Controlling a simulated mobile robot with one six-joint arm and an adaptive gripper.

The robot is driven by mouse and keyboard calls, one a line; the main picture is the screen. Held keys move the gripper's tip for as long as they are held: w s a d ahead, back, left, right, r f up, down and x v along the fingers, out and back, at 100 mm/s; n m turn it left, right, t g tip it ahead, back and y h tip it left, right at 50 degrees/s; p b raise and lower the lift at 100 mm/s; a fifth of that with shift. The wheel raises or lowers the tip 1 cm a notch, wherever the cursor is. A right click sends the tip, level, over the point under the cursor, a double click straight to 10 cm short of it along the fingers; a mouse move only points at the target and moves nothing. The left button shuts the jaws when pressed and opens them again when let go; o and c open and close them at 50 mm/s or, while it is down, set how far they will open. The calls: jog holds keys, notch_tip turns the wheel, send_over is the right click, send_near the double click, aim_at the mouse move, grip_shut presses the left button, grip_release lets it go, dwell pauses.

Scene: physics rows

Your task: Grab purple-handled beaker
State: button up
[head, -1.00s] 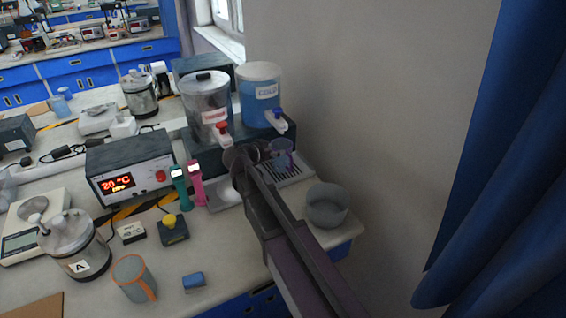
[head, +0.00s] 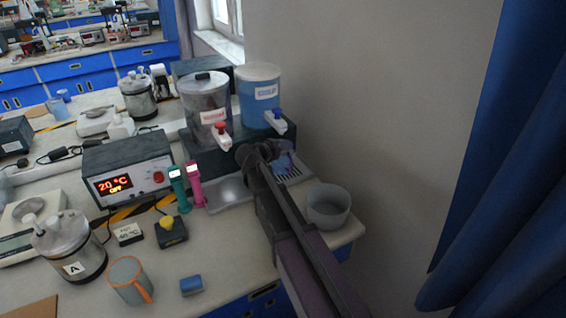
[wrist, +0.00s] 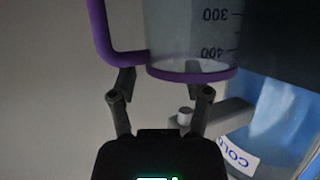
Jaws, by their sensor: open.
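The purple-handled beaker (wrist: 190,35) is clear with grey volume marks, a purple handle and a purple rim. It fills the top of the wrist view, where it appears upside down. In the head view the beaker (head: 285,160) stands on the drip tray below the blue COLD dispenser, partly hidden by my arm. My gripper (wrist: 160,78) is open. One fingertip is close to the handle and the other overlaps the rim in the picture. I cannot tell whether they touch it. In the head view the fingers are hard to make out behind my wrist.
The COLD dispenser (head: 259,95) and its blue tap (head: 275,119) are close behind the beaker. A clear dispenser (head: 205,100) with a red tap stands to the left. A grey bowl (head: 328,205) sits to the right, by the counter edge. The wall is close behind.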

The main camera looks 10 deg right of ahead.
jog(key=shift+b+x, duration=0.6)
jog(key=shift+x, duration=1.3)
jog(key=shift+s, duration=0.1)
grip_shut()
